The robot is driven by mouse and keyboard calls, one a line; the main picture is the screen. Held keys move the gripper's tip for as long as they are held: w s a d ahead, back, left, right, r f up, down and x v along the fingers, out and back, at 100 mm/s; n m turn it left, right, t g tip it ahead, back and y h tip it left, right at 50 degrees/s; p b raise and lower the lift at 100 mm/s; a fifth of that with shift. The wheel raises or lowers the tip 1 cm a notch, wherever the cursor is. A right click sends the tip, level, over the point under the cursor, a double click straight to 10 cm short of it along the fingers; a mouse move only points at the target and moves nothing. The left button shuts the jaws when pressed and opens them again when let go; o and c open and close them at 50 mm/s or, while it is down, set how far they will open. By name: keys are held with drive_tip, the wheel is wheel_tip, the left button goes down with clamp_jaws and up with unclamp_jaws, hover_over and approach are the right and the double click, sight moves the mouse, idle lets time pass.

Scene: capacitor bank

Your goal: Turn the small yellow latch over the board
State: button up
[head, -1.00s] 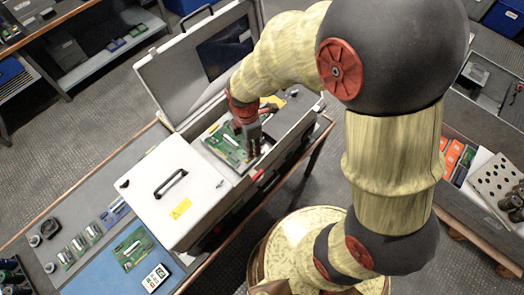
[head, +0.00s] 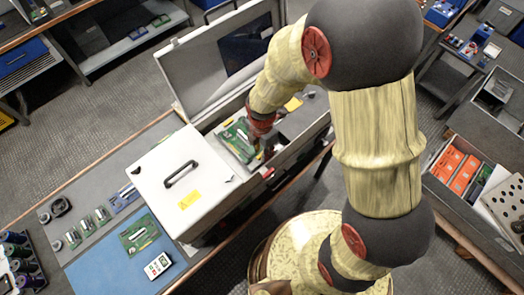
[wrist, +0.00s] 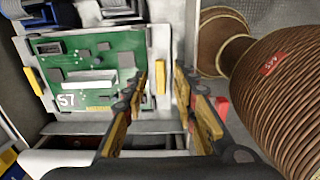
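A green circuit board (wrist: 95,72) marked "57" sits in the open case; it also shows in the head view (head: 236,138). A small yellow latch (wrist: 160,78) stands at the board's right edge in the wrist view. Another yellow piece (wrist: 36,82) is at its left edge. My gripper (wrist: 161,90) is open, with one finger on each side of the right latch in the picture. Whether the fingers touch it I cannot tell. In the head view my wrist hides the fingers and the latch.
The case's grey lid (head: 215,62) stands open behind. A white box with a black handle (head: 183,185) is left of the board. In the wrist view a brown ribbed cylinder (wrist: 285,90) and a red piece (wrist: 222,108) lie to the right.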

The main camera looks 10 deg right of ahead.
drive_tip(key=shift+f, duration=0.15)
drive_tip(key=shift+c, duration=0.9)
clamp_jaws()
